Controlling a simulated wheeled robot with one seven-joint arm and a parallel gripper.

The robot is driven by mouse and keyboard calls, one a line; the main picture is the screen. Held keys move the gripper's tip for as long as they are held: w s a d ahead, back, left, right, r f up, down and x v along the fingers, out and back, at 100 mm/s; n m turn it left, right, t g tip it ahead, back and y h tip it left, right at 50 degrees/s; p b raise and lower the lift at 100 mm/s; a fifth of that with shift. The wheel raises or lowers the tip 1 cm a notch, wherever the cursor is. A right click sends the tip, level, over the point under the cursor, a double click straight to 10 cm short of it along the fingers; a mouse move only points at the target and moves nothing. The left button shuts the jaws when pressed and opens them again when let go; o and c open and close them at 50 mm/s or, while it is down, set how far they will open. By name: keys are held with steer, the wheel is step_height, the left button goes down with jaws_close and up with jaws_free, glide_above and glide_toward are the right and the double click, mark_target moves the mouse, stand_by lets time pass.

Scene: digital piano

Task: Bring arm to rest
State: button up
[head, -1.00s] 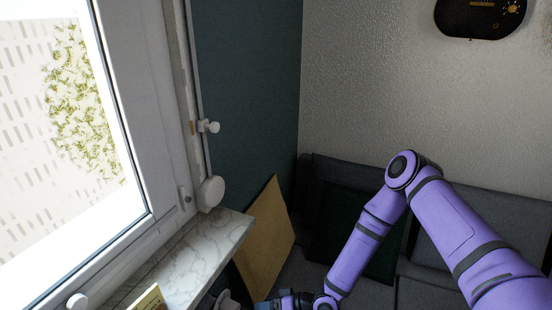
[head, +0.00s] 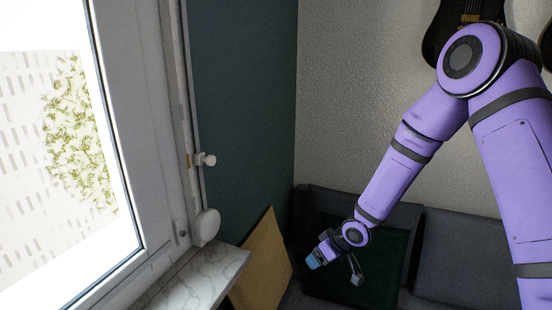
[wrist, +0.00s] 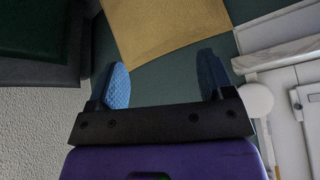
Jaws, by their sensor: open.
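My purple arm reaches across the right side of the head view, with its elbow raised high. My gripper (head: 336,271) hangs at the arm's lower left end, in front of the dark sofa. In the wrist view, my gripper (wrist: 163,86) shows two blue finger pads set wide apart, with nothing between them. It is open and empty. It appears apart from the things around it.
A window with a marble sill (head: 205,280) stands at the left. A tan board (head: 262,262) leans by the dark wall, and also shows in the wrist view (wrist: 165,28). A grey sofa (head: 455,255) with a dark green cushion (head: 385,275) is behind my arm. A guitar (head: 452,35) hangs above.

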steer(key=s+d+r+m+t+h, duration=0.1)
steer(key=s+d+r+h, duration=0.2)
steer(key=r, duration=0.5)
steer(key=s+d+r+m+h, duration=0.1)
steer(key=s+d+r+m, duration=0.15)
steer(key=d+r, duration=0.5)
steer(key=s+d+r+m+t+h, duration=0.1)
steer(key=s+d+r+h, duration=0.15)
steer(key=r, duration=0.75)
steer(key=s+d+r+m, duration=0.1)
steer(key=s+r, duration=0.2)
steer(key=s, duration=0.5)
steer(key=s+d+r+m+y, duration=0.1)
steer(key=s+r, duration=0.3)
steer(key=s, duration=0.4)
steer(key=s+d+r+m+g, duration=0.1)
steer(key=s+r, duration=0.3)
steer(key=s, duration=0.4)
steer(key=shift+d, duration=0.55)
steer(key=shift+w+m+y, duration=0.1)
steer(key=shift+m+y, duration=0.15)
